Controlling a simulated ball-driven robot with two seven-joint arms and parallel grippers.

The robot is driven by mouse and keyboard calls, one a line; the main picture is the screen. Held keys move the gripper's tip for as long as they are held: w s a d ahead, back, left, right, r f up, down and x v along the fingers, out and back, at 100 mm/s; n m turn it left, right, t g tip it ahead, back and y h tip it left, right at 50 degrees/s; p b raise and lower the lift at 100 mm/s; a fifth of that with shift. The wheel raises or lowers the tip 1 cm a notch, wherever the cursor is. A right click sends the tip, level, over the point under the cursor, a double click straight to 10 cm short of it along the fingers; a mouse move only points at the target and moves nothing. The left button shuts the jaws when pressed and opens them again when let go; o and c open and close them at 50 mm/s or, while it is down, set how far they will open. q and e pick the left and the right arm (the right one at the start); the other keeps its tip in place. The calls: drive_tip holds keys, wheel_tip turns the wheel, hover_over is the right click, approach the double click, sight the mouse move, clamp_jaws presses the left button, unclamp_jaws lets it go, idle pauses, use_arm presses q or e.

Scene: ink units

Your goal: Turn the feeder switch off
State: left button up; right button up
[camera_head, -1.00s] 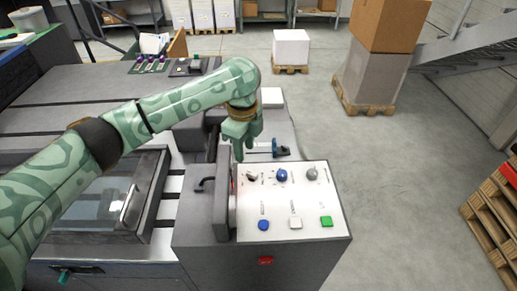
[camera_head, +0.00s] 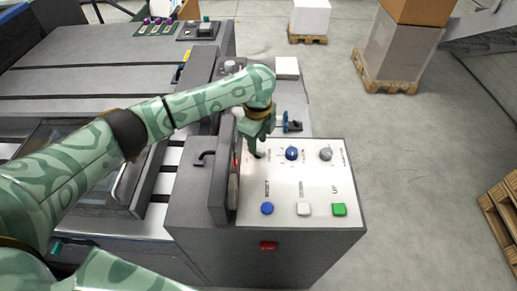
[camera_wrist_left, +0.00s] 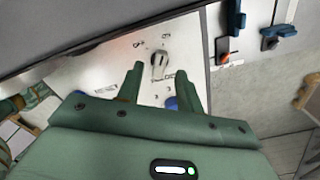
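The feeder switch is a small grey rotary knob (camera_wrist_left: 159,61) on the white control panel (camera_wrist_left: 110,65), with OFF and ON lettering beside it in the left wrist view. I cannot tell for sure which label it points to. In the head view it is mostly hidden by my left gripper (camera_head: 256,149), which hangs fingers-down over the panel's upper left. In the left wrist view the gripper (camera_wrist_left: 158,68) is open, its fingertips apart on either side of the knob. No contact can be made out. My right gripper is not in view.
A blue knob (camera_head: 291,153) and a grey knob (camera_head: 325,154) sit to the right of the switch. Blue (camera_head: 267,208), white (camera_head: 304,209) and green (camera_head: 339,209) buttons lie nearer. A dark upright guard (camera_head: 221,185) stands close to the panel's left.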

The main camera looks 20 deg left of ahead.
sight(258, 152)
use_arm(q)
wheel_tip(258, 152, down, 2)
drive_tip(key=shift+f+b, duration=0.2)
drive_tip(key=shift+b, duration=0.1)
